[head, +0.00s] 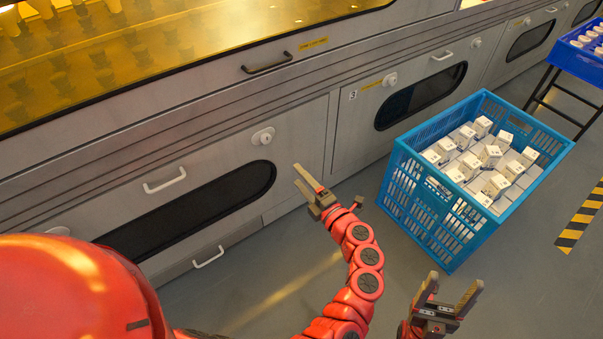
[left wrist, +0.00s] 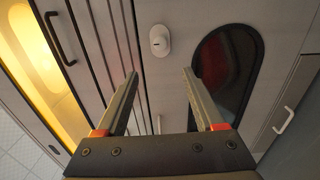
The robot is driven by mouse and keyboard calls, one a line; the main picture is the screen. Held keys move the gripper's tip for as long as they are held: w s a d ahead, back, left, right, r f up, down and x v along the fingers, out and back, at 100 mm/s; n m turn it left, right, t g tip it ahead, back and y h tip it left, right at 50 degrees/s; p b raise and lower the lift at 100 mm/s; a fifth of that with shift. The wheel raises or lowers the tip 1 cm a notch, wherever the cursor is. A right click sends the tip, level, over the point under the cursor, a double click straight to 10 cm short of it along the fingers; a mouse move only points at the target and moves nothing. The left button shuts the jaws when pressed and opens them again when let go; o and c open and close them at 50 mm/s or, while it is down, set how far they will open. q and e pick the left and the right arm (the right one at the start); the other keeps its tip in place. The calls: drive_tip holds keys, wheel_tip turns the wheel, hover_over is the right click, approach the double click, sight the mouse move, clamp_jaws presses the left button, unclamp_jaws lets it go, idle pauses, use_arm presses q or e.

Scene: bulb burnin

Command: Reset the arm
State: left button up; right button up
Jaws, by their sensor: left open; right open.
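My left gripper (head: 306,182) is on the red arm reaching up the middle of the head view, in front of the grey cabinet (head: 230,145). Its two fingers are apart with nothing between them. In the left wrist view the left gripper (left wrist: 160,85) is open, facing the cabinet front with a white round lock (left wrist: 159,40) beyond the fingers. My right gripper (head: 450,290) is low at the right of the head view, fingers apart and empty, above the grey floor. Most of the right arm is out of view.
A blue crate (head: 406,183) holding several small white boxes stands on the floor at the right. The cabinet has protruding handles (head: 165,181). A blue tray (head: 576,62) sits on a dark stand at the far right. Open floor (head: 310,265) lies beside the left arm.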

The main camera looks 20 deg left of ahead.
use_arm(q)
drive_tip(key=shift+s+d, duration=0.25)
drive_tip(key=shift+d, duration=0.1)
drive_tip(key=shift+a, duration=0.1)
